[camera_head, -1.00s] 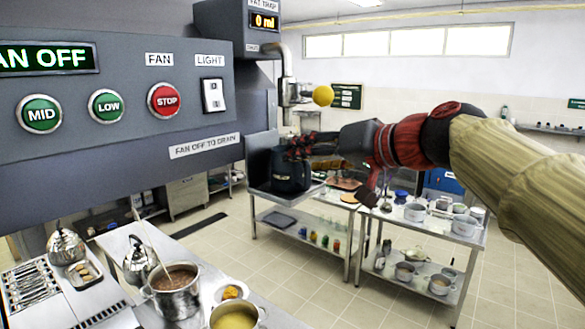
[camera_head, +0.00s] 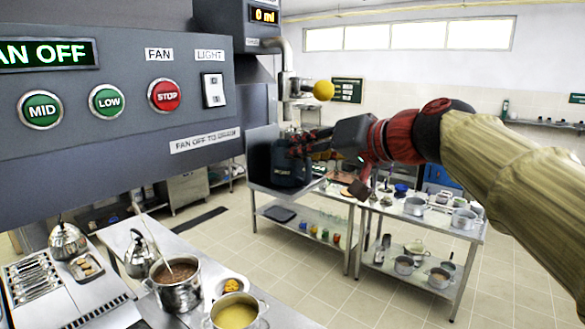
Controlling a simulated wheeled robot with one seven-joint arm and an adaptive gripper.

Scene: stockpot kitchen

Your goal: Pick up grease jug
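A dark, nearly black jug (camera_head: 291,170) with a faint label, which looks like the grease jug, stands at the left end of a steel table below the fat-trap pipe. My gripper (camera_head: 305,143) reaches in from the right, and its dark fingers overlap the upper part of the jug in the picture. The fingers blend with the jug, so I cannot tell whether they touch it or how far apart they are. The jug's handle cannot be made out.
The control panel (camera_head: 115,95) fills the upper left. A pipe with a yellow ball (camera_head: 323,90) is above the jug. The steel table (camera_head: 308,187) and another table with pots (camera_head: 415,207) stand beyond. A stockpot (camera_head: 178,287) and a yellow soup pot (camera_head: 236,314) are in front.

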